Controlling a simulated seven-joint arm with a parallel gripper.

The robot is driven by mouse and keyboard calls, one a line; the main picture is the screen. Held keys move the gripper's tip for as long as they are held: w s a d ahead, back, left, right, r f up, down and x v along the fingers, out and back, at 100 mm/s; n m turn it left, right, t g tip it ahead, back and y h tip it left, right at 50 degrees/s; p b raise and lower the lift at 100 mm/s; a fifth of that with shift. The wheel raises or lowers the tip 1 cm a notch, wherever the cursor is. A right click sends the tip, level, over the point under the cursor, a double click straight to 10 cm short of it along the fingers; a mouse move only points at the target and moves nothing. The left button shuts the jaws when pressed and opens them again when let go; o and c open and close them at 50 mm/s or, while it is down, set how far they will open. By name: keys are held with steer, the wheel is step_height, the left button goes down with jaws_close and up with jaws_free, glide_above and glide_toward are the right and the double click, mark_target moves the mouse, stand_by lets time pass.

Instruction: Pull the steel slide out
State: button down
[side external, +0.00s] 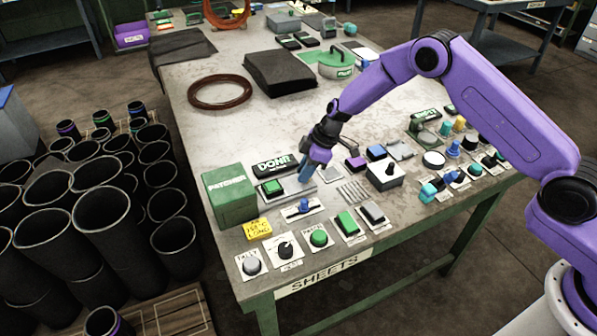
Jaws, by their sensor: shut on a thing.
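My gripper (307,173) points down at the front middle of the bench. It is shut on a small blue handle, which the fingers partly hide. The handle appears to belong to the steel slide (285,201), a flat grey metal strip lying beside the green button. How far the strip sits in or out of its seat is too small to tell.
A green box (229,195) and a black sign (276,165) stand left of my gripper. A blue-knobbed slider (303,208) is close in front.

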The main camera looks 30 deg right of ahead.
steer(key=shift+d, duration=0.35)
steer(key=c, duration=1.3)
jaws_free()
steer(key=o, duration=0.3)
steer(key=shift+r, duration=0.45)
steer(key=v, duration=1.6)
steer(key=shift+d+r, duration=0.2)
steer(key=shift+r, duration=0.05)
